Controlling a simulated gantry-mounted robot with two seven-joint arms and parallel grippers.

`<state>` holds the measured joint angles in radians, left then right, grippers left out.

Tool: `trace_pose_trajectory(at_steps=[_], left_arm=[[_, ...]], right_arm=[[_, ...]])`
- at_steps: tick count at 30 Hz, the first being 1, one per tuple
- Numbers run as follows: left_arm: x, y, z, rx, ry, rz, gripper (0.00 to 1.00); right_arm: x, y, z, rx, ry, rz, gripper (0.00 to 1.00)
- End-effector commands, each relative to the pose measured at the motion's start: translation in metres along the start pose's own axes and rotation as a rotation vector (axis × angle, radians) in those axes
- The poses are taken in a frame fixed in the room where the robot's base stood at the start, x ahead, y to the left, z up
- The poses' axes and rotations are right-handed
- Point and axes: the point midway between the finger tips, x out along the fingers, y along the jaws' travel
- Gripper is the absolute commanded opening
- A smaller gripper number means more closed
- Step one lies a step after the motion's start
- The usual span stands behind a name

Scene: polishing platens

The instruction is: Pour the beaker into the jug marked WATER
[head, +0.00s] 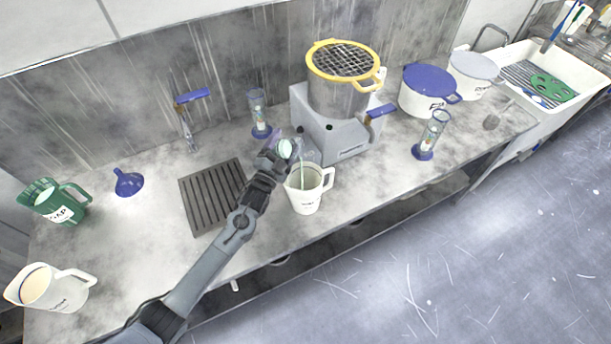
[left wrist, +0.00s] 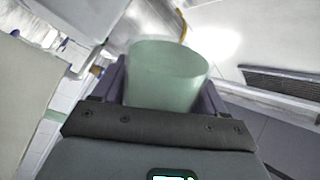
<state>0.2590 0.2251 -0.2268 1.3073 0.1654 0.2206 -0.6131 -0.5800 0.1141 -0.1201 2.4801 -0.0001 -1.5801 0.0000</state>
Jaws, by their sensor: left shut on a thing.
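My left gripper (head: 283,147) is shut on the beaker (head: 286,149) and holds it tilted above a white jug (head: 304,197) near the counter's front edge. A thin pale green stream runs from the beaker down into this jug's mouth. The jug stands upright with its handle to the right; its label is too small to read surely. In the left wrist view the beaker (left wrist: 165,75) looks pale green and sits between the two fingers. Another white jug (head: 48,288), also with an unclear label, stands at the far left. My right gripper is not in view.
A grey machine (head: 333,128) with a yellow-rimmed sieve (head: 343,62) stands close behind the jug. Glass cylinders with blue bases stand behind (head: 258,114) and at right (head: 430,136). A slotted drain (head: 212,195), blue funnel (head: 128,182) and green jug (head: 52,202) are left.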

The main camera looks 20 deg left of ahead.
Motion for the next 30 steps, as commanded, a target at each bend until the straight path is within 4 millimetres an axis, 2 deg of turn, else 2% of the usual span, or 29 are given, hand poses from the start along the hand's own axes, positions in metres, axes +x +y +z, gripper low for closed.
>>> trace_pose_trajectory(at_steps=[30], left_arm=[[-0.0007, 0.0029, 0.0022, 0.109, 0.030, -0.002, 0.27]], right_arm=[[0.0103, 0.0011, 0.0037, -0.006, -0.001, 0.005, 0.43]])
